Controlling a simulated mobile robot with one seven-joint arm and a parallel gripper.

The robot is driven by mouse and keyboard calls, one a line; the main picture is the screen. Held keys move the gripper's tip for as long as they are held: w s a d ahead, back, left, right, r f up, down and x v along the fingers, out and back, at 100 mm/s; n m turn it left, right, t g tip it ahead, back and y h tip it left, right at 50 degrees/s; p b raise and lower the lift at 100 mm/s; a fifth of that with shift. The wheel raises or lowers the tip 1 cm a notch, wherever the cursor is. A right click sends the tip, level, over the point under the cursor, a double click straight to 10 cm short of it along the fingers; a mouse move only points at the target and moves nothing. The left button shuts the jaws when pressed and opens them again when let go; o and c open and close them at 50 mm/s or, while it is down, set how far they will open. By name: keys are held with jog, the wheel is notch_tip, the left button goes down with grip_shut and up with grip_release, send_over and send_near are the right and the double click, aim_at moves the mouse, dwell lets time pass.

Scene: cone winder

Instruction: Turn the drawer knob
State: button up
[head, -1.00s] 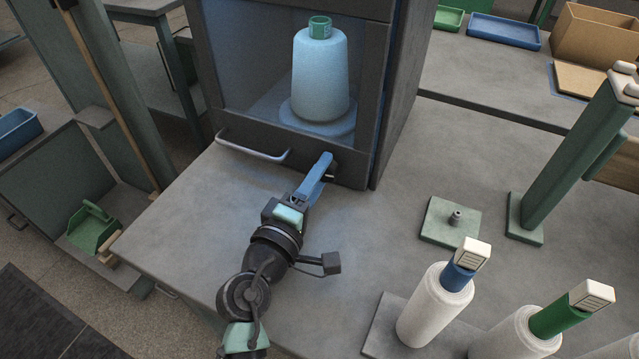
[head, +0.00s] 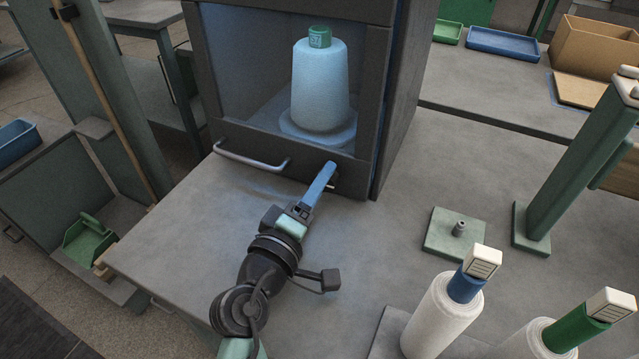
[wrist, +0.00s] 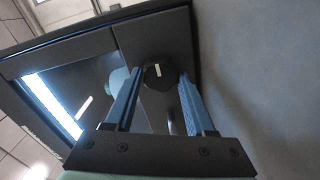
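The knob (wrist: 160,72) is round and black with a short pale mark on its face. In the head view my gripper (head: 329,170) reaches the cabinet front and mostly hides the knob.
A metal bar handle (head: 250,158) lies left of my gripper on the same front. A pale blue cone (head: 320,85) stands behind the window. The grey tabletop below my arm is clear.

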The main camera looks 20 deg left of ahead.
jog(key=o, duration=0.3)
jog(key=s, duration=1.3)
jog(key=shift+a, duration=0.2)
